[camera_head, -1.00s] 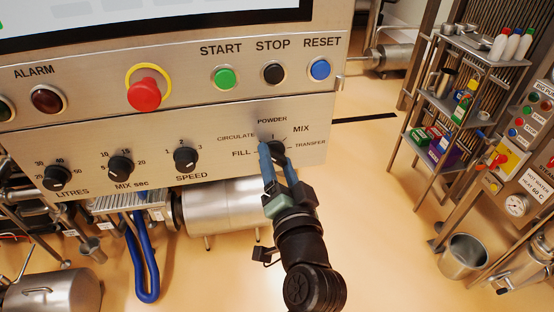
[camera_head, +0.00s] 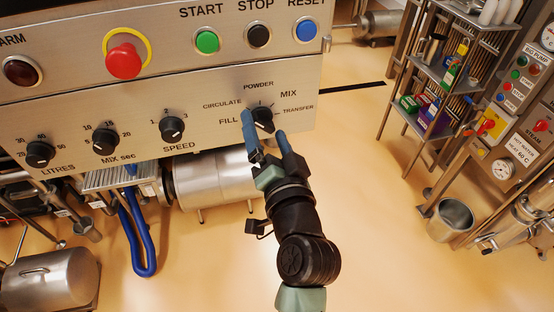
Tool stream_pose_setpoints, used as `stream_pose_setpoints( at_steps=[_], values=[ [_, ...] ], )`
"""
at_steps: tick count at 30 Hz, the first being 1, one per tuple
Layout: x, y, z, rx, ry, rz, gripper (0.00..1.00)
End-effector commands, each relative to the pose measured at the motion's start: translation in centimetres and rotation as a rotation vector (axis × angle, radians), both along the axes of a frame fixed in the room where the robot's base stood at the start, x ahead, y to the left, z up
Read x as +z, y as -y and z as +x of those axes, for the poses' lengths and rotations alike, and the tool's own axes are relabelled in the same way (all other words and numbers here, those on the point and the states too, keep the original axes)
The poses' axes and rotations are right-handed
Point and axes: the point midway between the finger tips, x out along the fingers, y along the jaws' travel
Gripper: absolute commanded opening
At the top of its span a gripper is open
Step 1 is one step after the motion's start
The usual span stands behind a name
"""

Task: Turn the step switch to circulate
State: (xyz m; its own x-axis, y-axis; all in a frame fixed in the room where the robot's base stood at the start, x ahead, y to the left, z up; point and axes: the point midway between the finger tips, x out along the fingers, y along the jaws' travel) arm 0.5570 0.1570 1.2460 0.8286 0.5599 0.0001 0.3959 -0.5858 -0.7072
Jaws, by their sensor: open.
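The step switch (camera_head: 263,115) is a black knob on the lower right of the steel panel. Around it are the labels FILL, CIRCULATE, POWDER, MIX and TRANSFER. The CIRCULATE label (camera_head: 222,104) is at its upper left. I cannot tell for sure which label the knob points to. My gripper (camera_head: 265,125) is open in front of the switch. Its left blue finger overlaps the left side of the knob, and its right finger is at the lower right. The knob shows between the fingertips; I cannot tell whether they touch it.
Other knobs, such as SPEED (camera_head: 172,129), sit to the left on the panel. A red emergency button (camera_head: 124,59) and START (camera_head: 207,41), STOP (camera_head: 258,36) and RESET (camera_head: 306,30) buttons are above. A shelf rack (camera_head: 440,80) stands at right. Open floor lies between.

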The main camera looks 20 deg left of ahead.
Motion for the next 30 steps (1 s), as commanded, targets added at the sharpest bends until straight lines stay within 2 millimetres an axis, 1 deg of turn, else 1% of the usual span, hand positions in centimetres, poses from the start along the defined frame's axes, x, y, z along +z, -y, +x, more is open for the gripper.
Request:
stream_pose_setpoints(
  at_steps=[1, 4, 12, 16, 21, 30],
  values=[
    [-0.3, 0.5, -0.6, -0.002, -0.001, 0.000, 0.90],
    [-0.5, 1.6, -2.1, -0.005, -0.001, 0.000, 0.90],
    [-0.5, 4.7, -6.8, -0.004, -0.001, -0.001, 0.90],
    [-0.4, 5.8, -8.4, -0.004, -0.001, -0.001, 0.90],
    [-0.2, 6.6, -9.6, -0.001, -0.002, 0.000, 0.90],
    [-0.1, 6.6, -9.8, -0.001, -0.002, 0.000, 0.90]
  ],
)
